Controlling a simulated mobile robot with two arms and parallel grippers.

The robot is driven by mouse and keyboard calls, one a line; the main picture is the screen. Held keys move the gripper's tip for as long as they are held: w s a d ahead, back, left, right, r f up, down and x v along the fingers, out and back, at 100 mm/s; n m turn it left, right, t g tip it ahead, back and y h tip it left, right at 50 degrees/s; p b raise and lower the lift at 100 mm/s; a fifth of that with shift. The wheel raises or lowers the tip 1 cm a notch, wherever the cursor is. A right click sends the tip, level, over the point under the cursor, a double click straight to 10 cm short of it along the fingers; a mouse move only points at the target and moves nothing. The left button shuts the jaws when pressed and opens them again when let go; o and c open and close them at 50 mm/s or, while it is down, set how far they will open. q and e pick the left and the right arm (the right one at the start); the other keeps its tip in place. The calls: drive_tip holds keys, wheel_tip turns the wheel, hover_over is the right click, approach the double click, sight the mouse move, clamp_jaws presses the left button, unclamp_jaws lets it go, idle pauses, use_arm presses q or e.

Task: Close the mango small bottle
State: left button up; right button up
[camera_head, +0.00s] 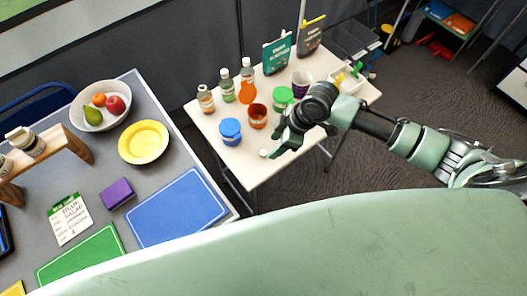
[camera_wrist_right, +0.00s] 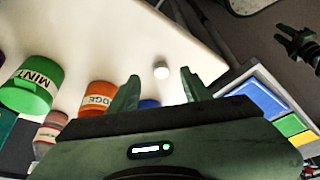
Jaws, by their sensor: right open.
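Three small bottles stand at the left back of the cream table: an orange-brown one (camera_head: 206,100), a greenish one (camera_head: 227,87) and a third (camera_head: 247,72) behind an orange item. Their labels are too small to read, so I cannot tell which is mango. A small white cap (camera_head: 263,153) lies on the table near its front edge. My right gripper (camera_head: 277,148) is open and empty, just beside the cap. In the right wrist view the cap (camera_wrist_right: 161,70) shows between and beyond its fingers. Another gripper, seemingly my left (camera_wrist_right: 298,42), is at that view's upper right; its opening is unclear.
A grey table (camera_head: 90,180) at left carries a fruit bowl (camera_head: 95,122) and colored mats.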

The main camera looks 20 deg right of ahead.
sight(264, 153)
drive_tip(key=x, duration=0.2)
drive_tip(key=p+x, duration=0.1)
drive_tip(key=x, duration=0.2)
drive_tip(key=shift+w+a+r, duration=0.15)
drive_tip(key=shift+w+a, duration=0.05)
drive_tip(key=shift+a, duration=0.2)
drive_tip(key=shift+c, duration=0.3)
clamp_jaws()
